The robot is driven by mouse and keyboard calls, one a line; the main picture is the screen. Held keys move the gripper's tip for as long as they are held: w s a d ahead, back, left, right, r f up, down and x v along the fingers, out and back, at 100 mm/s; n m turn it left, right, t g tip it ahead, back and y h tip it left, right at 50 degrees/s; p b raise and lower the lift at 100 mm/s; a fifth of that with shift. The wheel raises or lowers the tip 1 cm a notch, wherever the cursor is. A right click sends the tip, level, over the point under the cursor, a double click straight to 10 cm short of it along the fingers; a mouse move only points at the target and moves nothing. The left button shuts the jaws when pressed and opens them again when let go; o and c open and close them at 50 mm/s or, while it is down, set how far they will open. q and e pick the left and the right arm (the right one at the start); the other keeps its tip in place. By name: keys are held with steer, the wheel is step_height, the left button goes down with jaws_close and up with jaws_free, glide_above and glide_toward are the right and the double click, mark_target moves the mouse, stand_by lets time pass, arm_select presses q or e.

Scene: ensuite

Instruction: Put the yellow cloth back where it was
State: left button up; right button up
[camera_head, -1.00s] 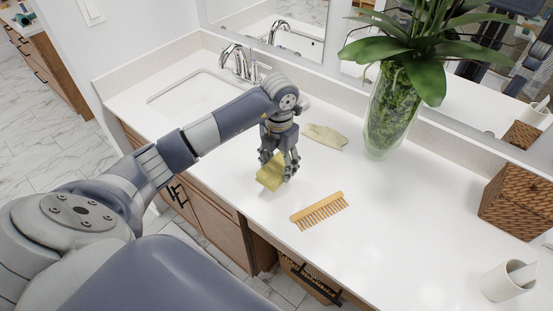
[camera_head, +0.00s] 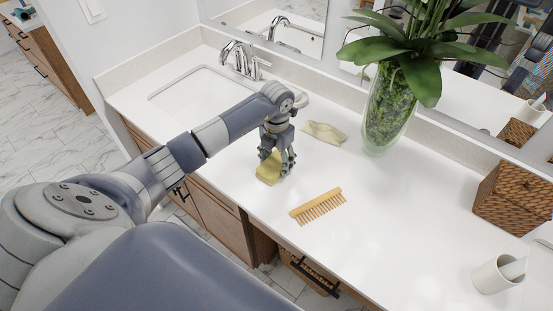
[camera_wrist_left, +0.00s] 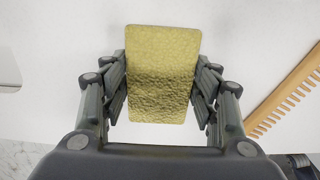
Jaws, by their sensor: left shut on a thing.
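The yellow cloth (camera_head: 268,168) is a folded, textured piece at the front part of the white counter, left of the comb. My left gripper (camera_head: 276,158) points down over it and is shut on it. In the left wrist view the cloth (camera_wrist_left: 163,75) sits between the two fingers of the gripper (camera_wrist_left: 162,92), which press its sides. It is low over the counter; I cannot tell if it touches. A second, paler, crumpled cloth-like piece (camera_head: 325,132) lies behind and right of the gripper. My right gripper is not in view.
A wooden comb (camera_head: 318,206) lies to the right of the gripper. A glass vase with a plant (camera_head: 386,115) stands at the back. The sink (camera_head: 195,88) is at left. A wicker box (camera_head: 515,197) and white cup (camera_head: 496,274) stand at right. The counter's middle right is clear.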

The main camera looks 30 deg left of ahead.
mark_target(276, 162)
arm_select(q)
steer(key=o, duration=1)
steer(key=shift+r+p, duration=0.2)
steer(key=shift+p, duration=0.1)
steer(key=shift+w+r+b, duration=0.1)
steer(key=shift+r+b, duration=0.25)
step_height(276, 162, up, 11)
steer(key=b, duration=0.3)
